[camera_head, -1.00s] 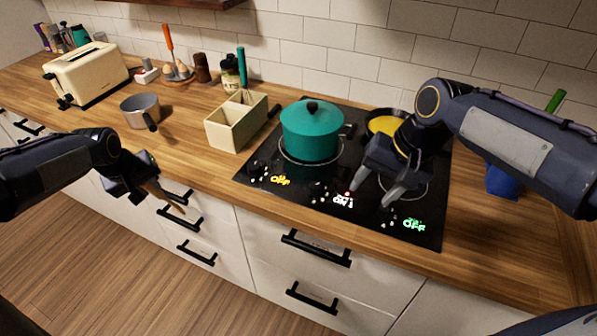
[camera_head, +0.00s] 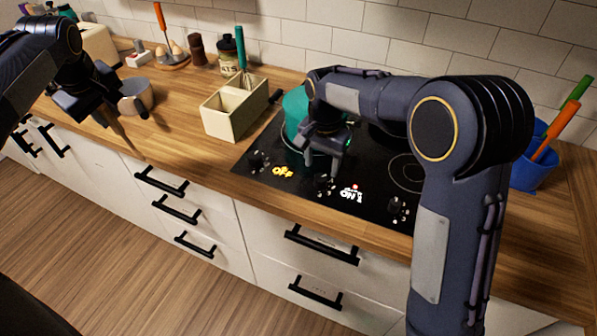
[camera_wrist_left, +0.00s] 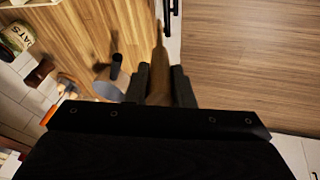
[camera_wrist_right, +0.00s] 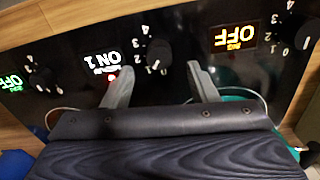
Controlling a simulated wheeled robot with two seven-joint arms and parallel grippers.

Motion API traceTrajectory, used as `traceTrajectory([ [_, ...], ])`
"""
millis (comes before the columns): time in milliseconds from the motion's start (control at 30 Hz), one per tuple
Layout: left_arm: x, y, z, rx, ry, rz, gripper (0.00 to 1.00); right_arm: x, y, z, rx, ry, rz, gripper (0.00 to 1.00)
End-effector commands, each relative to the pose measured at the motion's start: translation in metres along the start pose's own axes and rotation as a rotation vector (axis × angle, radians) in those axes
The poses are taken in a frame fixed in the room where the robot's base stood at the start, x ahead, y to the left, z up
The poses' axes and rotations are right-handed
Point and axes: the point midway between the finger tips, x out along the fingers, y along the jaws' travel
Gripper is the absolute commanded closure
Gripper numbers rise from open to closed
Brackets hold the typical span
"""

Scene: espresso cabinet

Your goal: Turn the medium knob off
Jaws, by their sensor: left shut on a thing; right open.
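The medium knob (camera_wrist_right: 157,54) is a black dial beside a lit white display (camera_wrist_right: 102,64) that reads ON 1 with a red light. In the head view the middle knob (camera_head: 325,186) is on the black cooktop's front strip. My right gripper (camera_head: 324,162) is open and empty. In the right wrist view its fingertips (camera_wrist_right: 160,72) are spread on either side of the line to the medium knob, short of it. My left gripper (camera_head: 108,112) is shut on a tan wooden piece (camera_wrist_left: 160,72), far left of the cooktop.
The yellow display (camera_wrist_right: 235,37) and green display (camera_wrist_right: 11,81) read OFF. A teal pot (camera_head: 294,104) stands behind my right gripper, partly hidden. A cream box (camera_head: 222,122), a grey saucepan (camera_head: 140,92) and a blue utensil holder (camera_head: 530,174) stand on the counter.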

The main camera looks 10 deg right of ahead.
Motion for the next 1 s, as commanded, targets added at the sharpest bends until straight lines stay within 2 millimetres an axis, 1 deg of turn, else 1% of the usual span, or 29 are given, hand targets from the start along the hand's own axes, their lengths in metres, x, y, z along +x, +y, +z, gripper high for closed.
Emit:
traceTrajectory([
  [33, -0.001, 0.0, 0.0, 0.0, 0.0, 0.0, 1.0, 0.01, 0.001, 0.0, 0.001, -0.002, 0.004, 0.47],
  [100, -0.001, 0.0, 0.0, 0.0, 0.0, 0.0, 1.0, 0.021, 0.001, 0.0, 0.001, -0.002, 0.003, 0.47],
  [233, -0.001, 0.0, -0.001, 0.001, 0.0, 0.0, 1.0, 0.035, 0.001, 0.0, 0.0, -0.002, 0.002, 0.47],
  [400, -0.001, 0.0, -0.001, 0.001, 0.0, 0.001, 1.0, 0.043, 0.001, 0.0, 0.0, 0.0, 0.0, 0.47],
  [633, -0.001, 0.0, -0.001, 0.001, 0.0, 0.001, 1.0, 0.043, 0.0, 0.0, -0.001, 0.0, -0.001, 0.47],
  [667, -0.001, 0.0, -0.001, 0.001, 0.0, 0.001, 1.0, 0.043, 0.0, 0.0, -0.001, 0.0, -0.001, 0.5],
  [900, -0.001, 0.0, -0.001, 0.001, 0.0, 0.001, 1.0, 0.043, 0.0, 0.0, -0.001, 0.0, -0.001, 0.81],
  [1000, -0.001, 0.0, -0.001, 0.001, 0.0, 0.001, 1.0, 0.043, 0.0, 0.0, -0.001, 0.0, -0.001, 0.92],
])
